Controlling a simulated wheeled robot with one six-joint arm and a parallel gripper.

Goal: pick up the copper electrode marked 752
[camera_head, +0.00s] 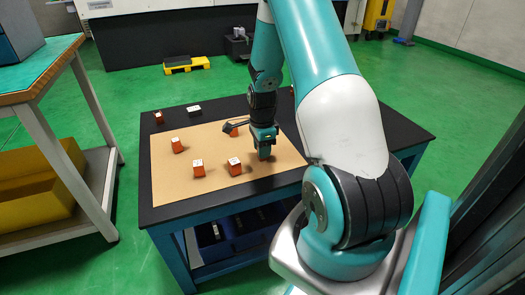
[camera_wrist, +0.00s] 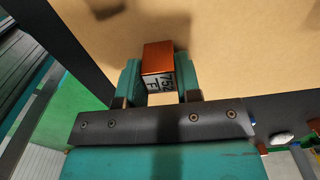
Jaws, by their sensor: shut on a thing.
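The copper electrode marked 752 (camera_wrist: 158,62) shows in the wrist view as an orange-brown block with a pale face bearing dark digits, turned on their side. It sits between the two teal fingers of my gripper (camera_wrist: 160,82), which is shut on it. In the head view my gripper (camera_head: 264,153) points down close over the tan mat (camera_head: 215,190), and the held electrode is mostly hidden there. I cannot tell whether it touches the mat.
Similar electrodes stand on the mat left of my gripper: one at the front (camera_head: 235,170), one beside it (camera_head: 198,171) and one farther left (camera_head: 178,148). Another (camera_head: 232,132) is partly hidden behind. The dark table (camera_head: 405,130) has free room at the right.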

